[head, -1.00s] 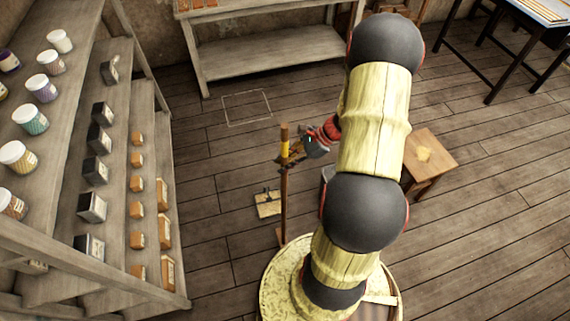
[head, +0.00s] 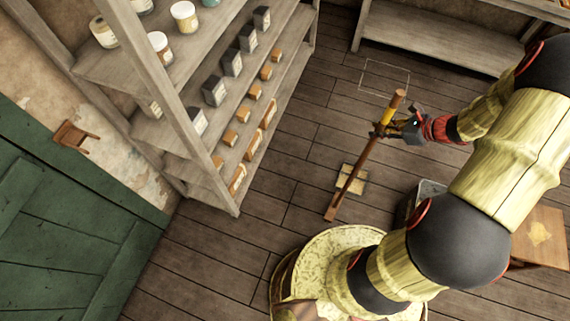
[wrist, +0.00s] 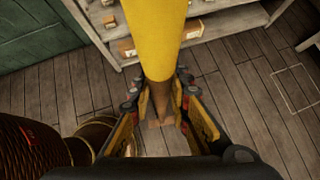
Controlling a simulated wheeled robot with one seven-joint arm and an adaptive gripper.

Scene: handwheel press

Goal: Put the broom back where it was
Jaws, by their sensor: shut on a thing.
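The broom (head: 365,160) has a long brown wooden handle with a yellow band near its top. My gripper (head: 386,127) is shut on the handle at about the yellow band. In the wrist view the handle (wrist: 155,35) runs down between both fingers (wrist: 160,105), yellow nearest the camera and brown below. The broom's lower end (head: 331,214) is near the floor; I cannot tell whether it touches. A small wooden bracket (head: 75,137) is on the wall left of the shelf, beside the green door; nothing hangs on it.
A shelf unit (head: 228,200) with jars and boxes stands between the bracket and the broom. A green door (head: 70,250) is at lower left. A pale board (head: 352,180) lies on the floor by the broom. A small stool (head: 540,237) is at right. An outlined floor square (head: 385,75) is empty.

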